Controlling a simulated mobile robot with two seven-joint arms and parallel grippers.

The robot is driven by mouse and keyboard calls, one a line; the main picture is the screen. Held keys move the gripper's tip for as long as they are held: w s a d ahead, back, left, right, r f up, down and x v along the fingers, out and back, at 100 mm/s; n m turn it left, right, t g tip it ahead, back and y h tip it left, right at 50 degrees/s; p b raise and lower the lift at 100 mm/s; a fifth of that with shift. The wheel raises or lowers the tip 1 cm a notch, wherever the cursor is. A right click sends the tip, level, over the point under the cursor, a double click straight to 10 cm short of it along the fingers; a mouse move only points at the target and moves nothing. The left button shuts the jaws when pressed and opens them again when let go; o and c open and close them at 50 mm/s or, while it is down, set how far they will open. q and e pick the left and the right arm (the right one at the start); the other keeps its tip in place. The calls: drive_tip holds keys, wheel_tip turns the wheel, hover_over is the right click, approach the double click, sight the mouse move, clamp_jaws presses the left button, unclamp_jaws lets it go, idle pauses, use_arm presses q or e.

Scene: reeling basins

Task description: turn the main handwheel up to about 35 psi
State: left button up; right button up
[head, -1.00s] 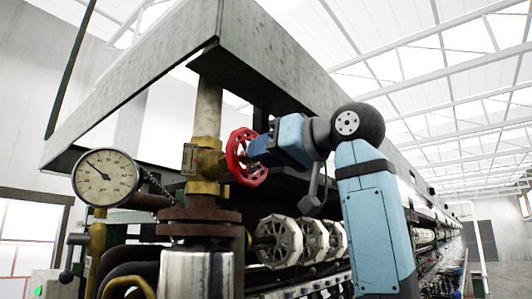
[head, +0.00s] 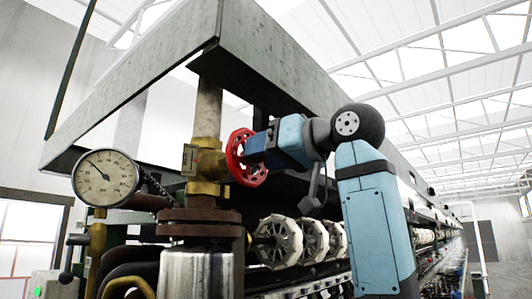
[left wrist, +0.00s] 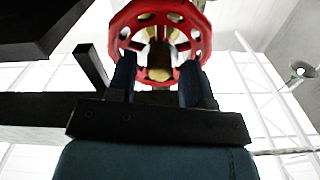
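The main handwheel (head: 241,157) is a red, spoked wheel on a brass valve (head: 206,165) in the vertical pipe. A round white pressure gauge (head: 105,178) stands left of the valve. Its dark needle points to the upper left; its numerals are too small to read surely. My left gripper (head: 252,146) is at the wheel's right face. In the left wrist view, the fingers of the left gripper (left wrist: 157,72) stand well apart, overlapping the near part of the red wheel (left wrist: 160,15). Whether they touch it is unclear. My right gripper is not in view.
A large grey metal beam (head: 280,70) hangs over the valve. Rusty flanges (head: 198,222) and a bright metal cylinder (head: 195,272) are below it. White spoked reels (head: 278,241) line the machine below my arm. A lever (head: 72,255) stands at lower left.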

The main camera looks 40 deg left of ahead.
use_arm(q)
drive_tip(key=shift+d, duration=0.1)
drive_tip(key=d, duration=0.7)
drive_tip(key=shift+w+p, duration=0.35)
drive_tip(key=shift+w, duration=0.05)
drive_tip(key=shift+a, duration=0.15)
